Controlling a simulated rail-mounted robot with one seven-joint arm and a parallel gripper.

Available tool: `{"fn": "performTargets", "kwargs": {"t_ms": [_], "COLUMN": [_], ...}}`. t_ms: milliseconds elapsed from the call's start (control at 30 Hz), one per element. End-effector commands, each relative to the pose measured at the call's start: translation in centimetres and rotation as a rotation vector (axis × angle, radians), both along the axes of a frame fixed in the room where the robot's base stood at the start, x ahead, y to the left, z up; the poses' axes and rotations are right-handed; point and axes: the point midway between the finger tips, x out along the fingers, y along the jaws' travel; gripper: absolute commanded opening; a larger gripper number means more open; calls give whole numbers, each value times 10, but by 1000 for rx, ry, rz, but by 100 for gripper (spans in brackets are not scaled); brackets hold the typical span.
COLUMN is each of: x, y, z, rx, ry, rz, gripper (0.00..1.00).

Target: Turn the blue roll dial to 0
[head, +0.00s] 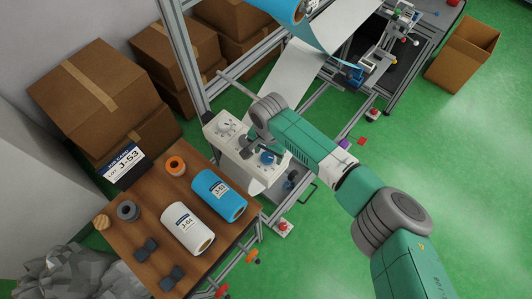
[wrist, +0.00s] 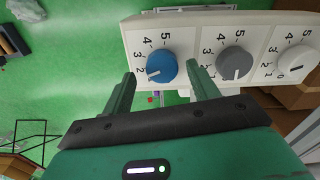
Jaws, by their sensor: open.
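The blue roll dial (wrist: 161,67) is the left one of three dials on a white panel (wrist: 200,25) in the wrist view. Its white pointer line points left and slightly down, close to the 2. The 3, 4 and 5 show above; lower marks are not visible. My gripper (wrist: 160,72) is open, its fingers spread to the left and right of the blue dial. Whether they touch it, I cannot tell. In the head view, the blue dial (head: 267,158) sits at the panel's near right end, beside the end of my arm.
A grey dial (wrist: 234,64) and a white dial (wrist: 298,60) sit to the right on the panel. The grey dial is close to my right finger. A wooden table (head: 140,225) with a blue roll (head: 219,195) and a white roll (head: 187,229) stands left of the panel.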

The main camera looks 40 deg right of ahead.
Motion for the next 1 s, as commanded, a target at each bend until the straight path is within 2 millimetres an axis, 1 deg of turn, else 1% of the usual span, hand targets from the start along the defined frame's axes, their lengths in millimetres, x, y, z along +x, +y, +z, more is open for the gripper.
{"fn": "performTargets", "kwargs": {"t_ms": [33, 133, 367, 400, 467, 600, 633, 867, 1000], "x": [0, 0, 0, 0, 0, 0, 0, 0, 0], "y": [1, 0, 0, 0, 0, 1, 1, 2, 3], "z": [-6, -13, -14, -14, -14, -14, -14, -13, -11], "rx": [0, -1, -1, -1, -1, -1, -1, 2, 6], "ry": [2, 0, -1, -1, -1, -1, -1, -1, 0], "rz": [1, 1, 1, 2, 2, 2, 2, 19, 73], "gripper": [59, 59, 59, 57, 46, 18, 15, 15, 15]}}
